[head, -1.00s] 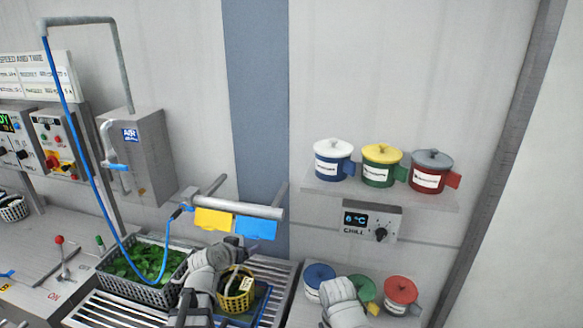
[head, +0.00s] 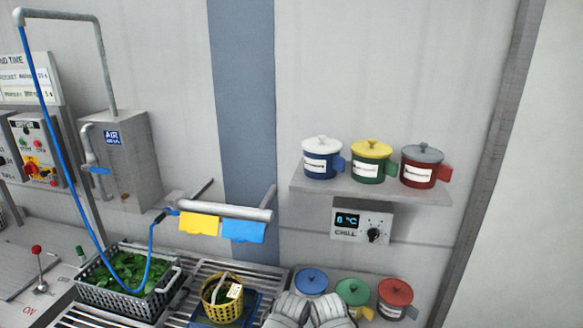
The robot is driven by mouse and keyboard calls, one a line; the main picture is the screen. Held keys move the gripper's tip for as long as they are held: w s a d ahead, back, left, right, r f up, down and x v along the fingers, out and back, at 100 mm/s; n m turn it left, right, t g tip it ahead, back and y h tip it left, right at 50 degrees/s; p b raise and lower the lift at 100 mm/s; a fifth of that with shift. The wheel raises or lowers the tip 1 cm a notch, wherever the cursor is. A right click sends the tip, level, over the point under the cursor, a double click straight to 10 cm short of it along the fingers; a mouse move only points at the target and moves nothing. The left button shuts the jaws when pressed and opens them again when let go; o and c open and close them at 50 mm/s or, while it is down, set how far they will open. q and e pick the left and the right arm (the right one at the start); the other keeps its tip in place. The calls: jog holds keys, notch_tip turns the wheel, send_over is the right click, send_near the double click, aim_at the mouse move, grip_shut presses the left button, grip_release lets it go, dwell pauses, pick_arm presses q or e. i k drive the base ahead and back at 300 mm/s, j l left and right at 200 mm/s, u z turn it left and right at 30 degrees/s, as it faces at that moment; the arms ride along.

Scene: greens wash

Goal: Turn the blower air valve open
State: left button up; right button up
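The air valve has a blue lever (head: 98,170) on a grey pipe at the left of the head view. The lever lies roughly level. The pipe runs beside a grey box with a blue AIR label (head: 111,137). A blue hose (head: 62,140) hangs from the tall pipe and loops down to a nozzle by the rail. Pale links of my arms show at the bottom middle, far from the valve and below it to the right. Neither gripper's fingers are in view.
A black crate of greens (head: 172,292) and a yellow basket (head: 238,303) stand on the slatted counter. A rail (head: 230,210) with yellow and blue cloths juts out above them. A shelf (head: 300,188) holds three lidded pots. A red-knobbed lever (head: 37,250) stands at left.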

aim_at(96, 169)
jog(key=j+u, duration=0.35)
jog(key=j, duration=0.6)
jog(key=j+u, duration=0.4)
jog(key=j, duration=0.6)
jog(key=i+j, duration=0.2)
jog(key=j, duration=0.15)
